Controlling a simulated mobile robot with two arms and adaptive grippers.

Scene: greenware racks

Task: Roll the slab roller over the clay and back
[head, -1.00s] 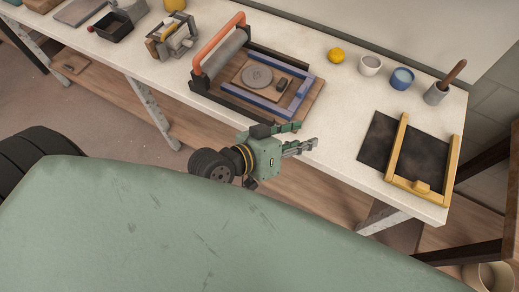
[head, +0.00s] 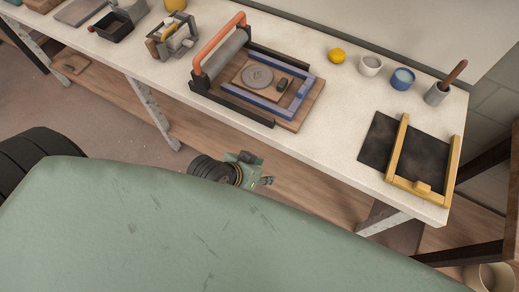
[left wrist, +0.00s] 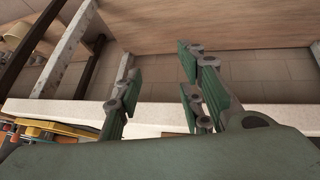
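The slab roller is a grey cylinder (head: 226,53) with an orange handle (head: 214,46), at the left end of a wooden board on the bench. Black rails (head: 231,101) run along the board's sides. The clay is a flat grey disc (head: 257,76) inside a blue frame (head: 300,93), right of the roller and apart from it. My left gripper (head: 268,181) is off the bench's front edge, below the board in the picture, touching nothing. In the left wrist view its green fingers (left wrist: 165,98) are spread with nothing between them. My right gripper is not in view.
Right of the board lies a dark sheet with a yellow wooden frame (head: 454,160). A yellow ball (head: 337,55), small cups (head: 402,79) and a grey pot with a stick (head: 436,95) stand behind. A clamp-like device (head: 172,40) stands left. The bench front (head: 330,160) between is clear.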

